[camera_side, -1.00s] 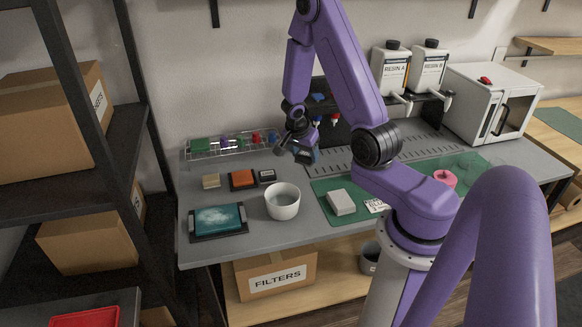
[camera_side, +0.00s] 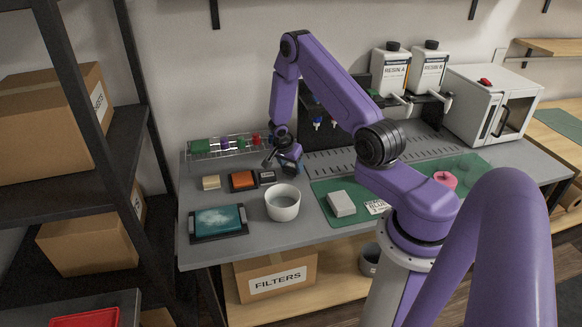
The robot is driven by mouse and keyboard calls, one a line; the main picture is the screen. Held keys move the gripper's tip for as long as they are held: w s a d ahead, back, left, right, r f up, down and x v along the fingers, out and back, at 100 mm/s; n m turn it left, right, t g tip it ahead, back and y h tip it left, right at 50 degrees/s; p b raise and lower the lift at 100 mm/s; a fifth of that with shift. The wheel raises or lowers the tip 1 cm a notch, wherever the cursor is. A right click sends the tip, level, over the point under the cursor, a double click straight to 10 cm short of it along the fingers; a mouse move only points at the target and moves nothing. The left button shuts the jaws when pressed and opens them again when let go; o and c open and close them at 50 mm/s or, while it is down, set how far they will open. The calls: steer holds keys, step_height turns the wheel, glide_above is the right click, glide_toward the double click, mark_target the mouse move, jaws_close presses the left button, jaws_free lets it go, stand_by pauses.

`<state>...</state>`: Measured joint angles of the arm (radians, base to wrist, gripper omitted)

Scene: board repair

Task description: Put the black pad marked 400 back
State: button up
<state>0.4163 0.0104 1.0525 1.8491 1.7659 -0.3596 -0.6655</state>
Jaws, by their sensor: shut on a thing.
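My gripper (camera_side: 282,160) is low over the back of the grey bench, behind the white bowl. It is shut on a small dark thing (camera_side: 291,167), which fits the black pad, but no 400 can be read on it. The jaws hide part of it. Just left of and in front of the gripper, a small dark block with a pale label (camera_side: 267,177) lies on the bench; its print is too small to read. Left of that are an orange block (camera_side: 243,179) on a dark base and a tan block (camera_side: 211,182).
The white bowl (camera_side: 282,203) stands close in front of my gripper. A wire rack (camera_side: 237,151) with coloured items is behind to the left. A teal screen-like panel (camera_side: 219,219) lies at front left. A green mat (camera_side: 325,188) with a pale block (camera_side: 341,203) is to the right.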

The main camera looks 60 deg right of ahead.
steer(key=shift+f, duration=0.45)
steer(key=shift+f, duration=0.15)
steer(key=o, duration=0.9)
steer(key=shift+o, duration=0.2)
